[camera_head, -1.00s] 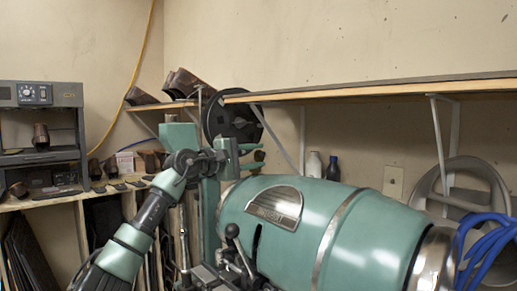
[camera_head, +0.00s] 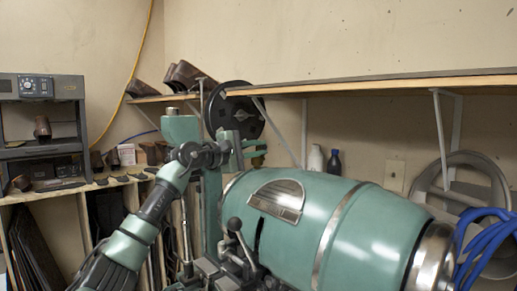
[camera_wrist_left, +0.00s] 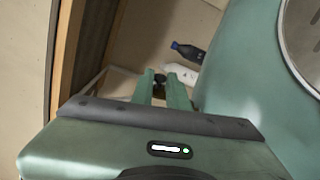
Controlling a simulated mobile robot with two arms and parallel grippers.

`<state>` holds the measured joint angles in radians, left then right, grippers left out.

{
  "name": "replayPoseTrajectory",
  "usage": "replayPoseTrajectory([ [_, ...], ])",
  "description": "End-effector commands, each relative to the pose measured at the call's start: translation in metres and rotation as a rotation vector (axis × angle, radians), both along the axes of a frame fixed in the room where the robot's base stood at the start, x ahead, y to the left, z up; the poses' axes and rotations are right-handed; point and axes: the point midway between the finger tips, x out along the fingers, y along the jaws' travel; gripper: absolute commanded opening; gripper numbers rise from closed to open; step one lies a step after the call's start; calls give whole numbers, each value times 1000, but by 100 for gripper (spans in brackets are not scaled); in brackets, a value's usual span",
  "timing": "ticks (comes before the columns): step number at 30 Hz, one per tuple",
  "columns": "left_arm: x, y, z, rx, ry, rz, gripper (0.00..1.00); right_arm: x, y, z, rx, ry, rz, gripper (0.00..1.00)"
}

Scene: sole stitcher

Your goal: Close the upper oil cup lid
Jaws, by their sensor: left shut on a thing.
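The green sole stitcher (camera_head: 322,228) stands in the middle of the head view, with a barrel-shaped body and an upright column at its left. My left gripper (camera_head: 250,149) is beside the top of this column. In the left wrist view its two green fingers (camera_wrist_left: 161,92) are close together on a small dark part (camera_wrist_left: 160,79) at their tips. I cannot tell whether this part is the upper oil cup lid; the lid is not clearly visible in either view. My right gripper is not in view.
A black wheel (camera_head: 236,111) stands behind the column. A wooden wall shelf (camera_head: 380,86) runs above the machine. A white bottle (camera_head: 316,158) and a dark bottle (camera_head: 334,162) stand behind the barrel.

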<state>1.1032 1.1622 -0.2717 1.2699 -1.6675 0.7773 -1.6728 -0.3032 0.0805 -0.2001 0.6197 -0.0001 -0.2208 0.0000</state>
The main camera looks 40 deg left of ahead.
Motion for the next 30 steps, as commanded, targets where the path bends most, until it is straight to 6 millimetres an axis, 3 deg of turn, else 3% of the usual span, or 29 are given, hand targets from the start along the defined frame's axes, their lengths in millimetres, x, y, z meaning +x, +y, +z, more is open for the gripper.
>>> replayPoseTrajectory([
  [30, 3, 30, -1, -903, 77, 0, 0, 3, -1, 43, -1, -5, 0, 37],
])
